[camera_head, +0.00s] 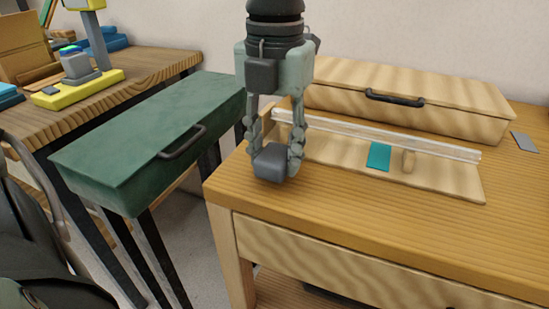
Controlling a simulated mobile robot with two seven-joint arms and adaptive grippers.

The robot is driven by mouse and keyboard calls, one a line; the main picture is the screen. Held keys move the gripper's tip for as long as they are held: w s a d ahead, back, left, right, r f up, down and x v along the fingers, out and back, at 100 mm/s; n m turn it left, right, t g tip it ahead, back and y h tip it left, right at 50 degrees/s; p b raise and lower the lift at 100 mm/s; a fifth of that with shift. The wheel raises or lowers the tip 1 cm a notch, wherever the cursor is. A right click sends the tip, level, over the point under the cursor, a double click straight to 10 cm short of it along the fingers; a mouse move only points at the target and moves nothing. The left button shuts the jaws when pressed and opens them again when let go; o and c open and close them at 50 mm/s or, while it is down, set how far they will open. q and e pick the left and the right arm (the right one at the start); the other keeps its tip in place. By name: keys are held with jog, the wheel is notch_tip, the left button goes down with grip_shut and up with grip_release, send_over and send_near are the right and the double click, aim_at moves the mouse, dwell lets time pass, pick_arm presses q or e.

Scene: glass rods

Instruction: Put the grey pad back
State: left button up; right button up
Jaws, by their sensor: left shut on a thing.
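My left gripper (273,149) points down over the left end of the wooden table (400,225). It is shut on a dark grey block-like pad (270,165), with one finger on each side. The pad is just above or touching the tabletop near its front left corner; I cannot tell which. A thin flat grey piece (525,142) lies at the table's right end. My right gripper is not in view.
Right of the gripper is a wooden board (450,184) with a clear rail (400,144), a teal piece (379,156) and a small wooden block (408,161). Behind is a wooden case (450,103). A green case (110,165) stands left. The table's front right is clear.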

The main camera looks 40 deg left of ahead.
pick_arm(q)
jog(key=shift+f, duration=0.95)
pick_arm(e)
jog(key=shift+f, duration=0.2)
pick_arm(q)
jog(key=shift+f, duration=0.1)
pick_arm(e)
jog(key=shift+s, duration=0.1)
pick_arm(q)
jog(key=o, duration=1)
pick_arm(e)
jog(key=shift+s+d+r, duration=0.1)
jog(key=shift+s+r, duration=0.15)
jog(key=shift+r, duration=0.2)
